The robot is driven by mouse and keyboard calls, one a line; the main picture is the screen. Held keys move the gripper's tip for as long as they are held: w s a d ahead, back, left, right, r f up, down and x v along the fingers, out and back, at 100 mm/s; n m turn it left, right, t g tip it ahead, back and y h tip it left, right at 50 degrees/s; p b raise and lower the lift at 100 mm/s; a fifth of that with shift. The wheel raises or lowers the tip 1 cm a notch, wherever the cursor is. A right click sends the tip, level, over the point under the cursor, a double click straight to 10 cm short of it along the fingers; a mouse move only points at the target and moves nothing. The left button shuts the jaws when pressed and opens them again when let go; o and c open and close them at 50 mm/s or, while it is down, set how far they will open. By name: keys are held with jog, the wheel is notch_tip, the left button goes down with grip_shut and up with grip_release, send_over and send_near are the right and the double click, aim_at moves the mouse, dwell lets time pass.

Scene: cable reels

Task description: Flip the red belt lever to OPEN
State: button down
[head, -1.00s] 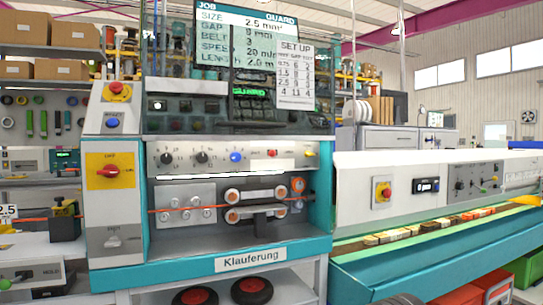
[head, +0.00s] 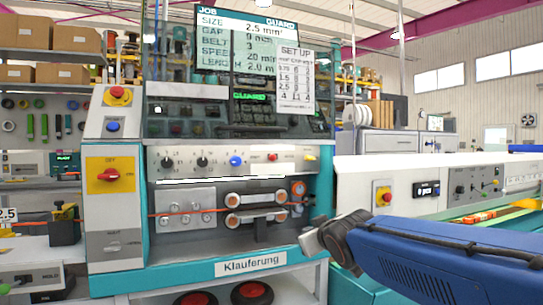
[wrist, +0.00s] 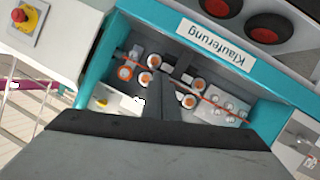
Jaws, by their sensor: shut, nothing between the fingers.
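A small red lever or knob (head: 272,156) sits on the light control strip of the Klauferung machine, right of the blue knob; I cannot read its markings. A yellow lever (head: 310,157) is to its right. The belt unit (head: 254,207), with light rollers on dark belts, is in the bay below. In the wrist view, turned upside down, my gripper (wrist: 164,92) is shut and empty in front of the bay. The belt rollers (wrist: 198,84) and yellow lever (wrist: 103,102) show there; the red lever does not clearly show, probably hidden behind my gripper.
A red rotary switch (head: 108,175) on a yellow plate and a red stop button (head: 118,94) are at the machine's left. An orange cable (head: 168,213) runs through the bay. A white conveyor housing (head: 357,172) stands right of the machine.

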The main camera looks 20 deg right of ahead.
jog(key=w+r+n+t+y, duration=0.1)
jog(key=w+r+n+t, duration=0.25)
jog(key=w+r, duration=0.5)
jog(key=n+t+y, duration=0.3)
jog(key=y, duration=0.1)
send_near(272, 158)
jog(key=s+r, duration=0.1)
jog(key=r, duration=0.1)
jog(key=shift+s+a+f, duration=0.2)
jog(key=shift+a, duration=0.15)
jog(key=shift+w, duration=0.1)
jog(key=x, duration=0.9)
jog(key=shift+w, duration=0.35)
